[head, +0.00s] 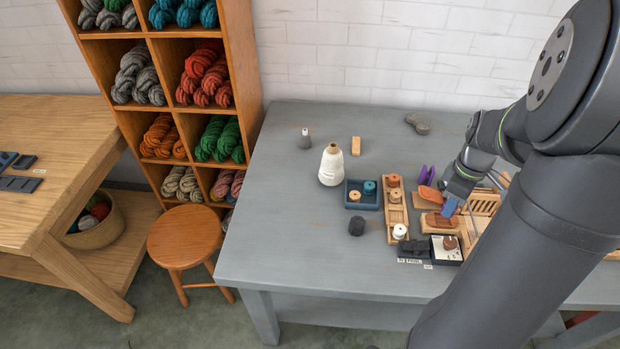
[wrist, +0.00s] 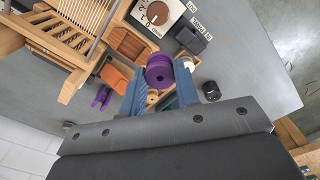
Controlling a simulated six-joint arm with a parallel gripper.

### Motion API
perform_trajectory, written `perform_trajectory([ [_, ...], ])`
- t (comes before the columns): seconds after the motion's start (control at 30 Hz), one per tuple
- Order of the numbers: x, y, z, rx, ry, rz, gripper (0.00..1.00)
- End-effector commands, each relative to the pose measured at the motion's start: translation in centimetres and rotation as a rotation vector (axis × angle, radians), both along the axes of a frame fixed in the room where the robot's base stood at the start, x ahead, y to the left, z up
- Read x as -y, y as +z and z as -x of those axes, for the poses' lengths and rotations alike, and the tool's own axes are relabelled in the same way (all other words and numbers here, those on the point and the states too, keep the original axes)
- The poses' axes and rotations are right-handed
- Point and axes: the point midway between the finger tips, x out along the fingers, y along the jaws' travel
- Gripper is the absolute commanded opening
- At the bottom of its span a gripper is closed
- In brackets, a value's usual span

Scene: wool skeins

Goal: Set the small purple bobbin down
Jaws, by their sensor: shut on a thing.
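The small purple bobbin (wrist: 159,72) is between the two blue fingertips of my gripper (wrist: 160,86) in the wrist view. My gripper is shut on it. In the head view my gripper (head: 451,206) is over the right part of the grey table, by the wooden pieces; the bobbin cannot be made out there. Whether the bobbin touches anything below it cannot be told.
A wooden rack (head: 391,219) holds several bobbins, one of them white (head: 399,231). Left of it are a blue tray (head: 362,205), a white yarn cone (head: 331,166) and a dark cylinder (head: 356,225). A dial box (head: 447,254) stands in front. The table's left side is clear.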

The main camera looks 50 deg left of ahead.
Motion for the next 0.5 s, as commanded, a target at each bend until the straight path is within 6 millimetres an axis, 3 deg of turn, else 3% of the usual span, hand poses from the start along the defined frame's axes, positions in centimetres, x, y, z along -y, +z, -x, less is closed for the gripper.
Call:
perform_trajectory([
  [0.17, -0.3, 3.1, -0.1, 0.004, 0.006, -0.002, 0.07],
  [0.37, -4.4, 3.1, -0.8, 0.001, 0.131, 0.0, 0.07],
  [0.5, -8.4, 3.3, -1.1, 0.002, 0.246, -0.002, 0.07],
])
